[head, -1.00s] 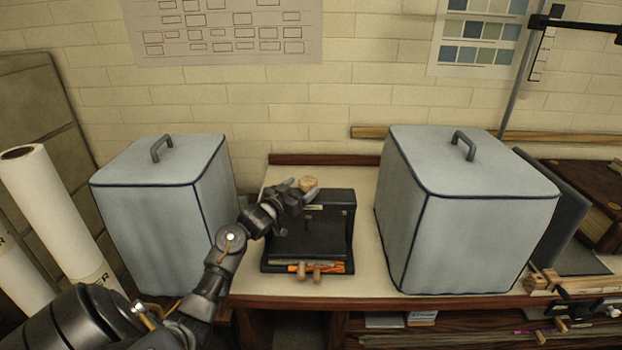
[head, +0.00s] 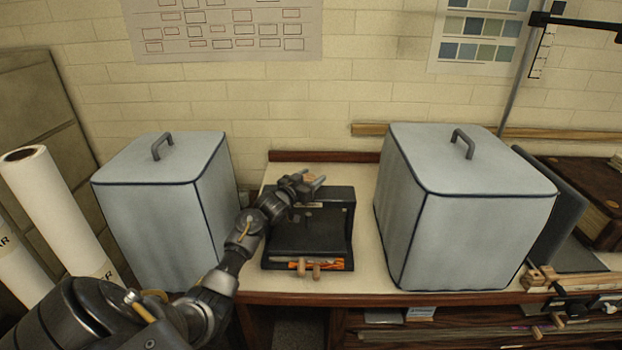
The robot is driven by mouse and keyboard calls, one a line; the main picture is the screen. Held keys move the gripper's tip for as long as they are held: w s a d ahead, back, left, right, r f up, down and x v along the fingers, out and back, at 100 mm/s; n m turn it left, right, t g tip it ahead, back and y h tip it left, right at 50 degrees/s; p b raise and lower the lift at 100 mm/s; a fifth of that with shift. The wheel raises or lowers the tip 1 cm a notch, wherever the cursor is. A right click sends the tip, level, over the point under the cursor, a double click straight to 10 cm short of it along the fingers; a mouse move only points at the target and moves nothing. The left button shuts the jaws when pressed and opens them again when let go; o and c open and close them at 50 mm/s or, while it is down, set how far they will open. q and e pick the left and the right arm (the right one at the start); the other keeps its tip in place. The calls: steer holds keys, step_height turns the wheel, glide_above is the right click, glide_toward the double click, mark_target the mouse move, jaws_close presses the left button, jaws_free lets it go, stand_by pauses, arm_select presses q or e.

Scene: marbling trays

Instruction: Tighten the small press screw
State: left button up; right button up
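The small press is a black block (head: 338,228) on the bench between two grey covered boxes. Its screw has a pale wooden knob (head: 309,176) at the top, mostly hidden by my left gripper. My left gripper (head: 312,181) is at the knob, coming from the left above the press. Its fingers show apart, with the knob between or behind them; I cannot tell whether they touch it. My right gripper is not in view.
Grey covered boxes stand close on the left (head: 150,225) and right (head: 465,240) of the press. Two wooden handles (head: 303,268) and orange pieces lie at the press's front. White paper rolls (head: 60,215) lean at far left. The bench (head: 362,275) is bare around the press.

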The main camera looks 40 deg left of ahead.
arm_select(q)
steer(key=shift+c, duration=1)
steer(key=shift+n+y, duration=0.3)
steer(key=shift+y, duration=0.2)
steer(key=n+y, duration=0.2)
steer(key=y, duration=0.1)
steer(key=shift+g, duration=0.4)
steer(key=shift+s+a+n+g+y, duration=0.1)
steer(key=shift+a+n+g+y, duration=0.1)
steer(key=shift+n+g+y, duration=1.15)
steer(key=shift+s+a+n+g+y, duration=0.15)
steer(key=shift+n+g+y, duration=0.3)
steer(key=shift+n+y, duration=1.05)
steer(key=shift+w+m+y, duration=0.1)
steer(key=shift+m+y, duration=0.25)
steer(key=shift+y, duration=0.2)
steer(key=o, duration=1)
steer(key=b+v, duration=0.2)
steer(key=v, duration=0.8)
steer(key=shift+s+d, duration=0.25)
steer(key=shift+s, duration=0.05)
